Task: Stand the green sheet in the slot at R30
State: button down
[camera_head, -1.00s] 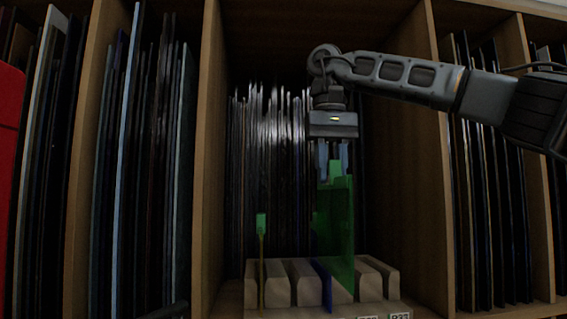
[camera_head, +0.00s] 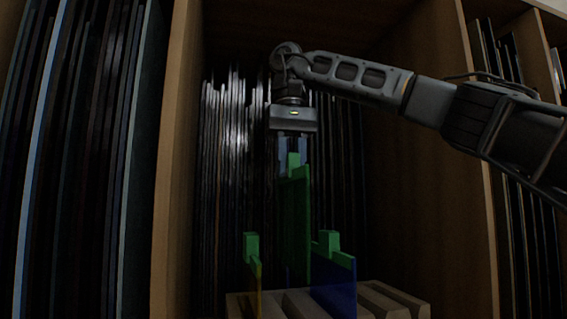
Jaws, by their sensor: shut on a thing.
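My gripper (camera_head: 293,150) points down and is shut on the green tab at the top of the green sheet (camera_head: 296,225). The sheet hangs upright and nearly edge-on over the wooden slotted rack (camera_head: 405,299). Its lower edge is partly behind the blue sheet, and I cannot tell whether it is above or inside a slot. The blue sheet (camera_head: 335,285), with a green edge and tab, stands in the rack right of it. An amber sheet (camera_head: 257,288) with a green tab stands left of it. The R30 label is not visible.
The rack sits inside a wooden bay between a left divider (camera_head: 176,160) and a right divider (camera_head: 477,160). Many dark upright sheets (camera_head: 225,170) fill the back of the bay. The rack's right part holds no visible sheets.

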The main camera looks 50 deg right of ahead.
aim_at(292, 203)
jog(key=shift+f+b, duration=1.35)
jog(key=shift+f, duration=5.7)
jog(key=shift+s+f, duration=0.1)
jog(key=shift+f, duration=0.25)
jog(key=shift+c, duration=1.1)
grip_release()
notch_tip(292, 203, up, 3)
jog(key=p, duration=0.2)
jog(key=shift+f+p, duration=0.1)
jog(key=shift+p, duration=0.25)
notch_tip(292, 203, up, 4)
jog(key=shift+r, duration=0.1)
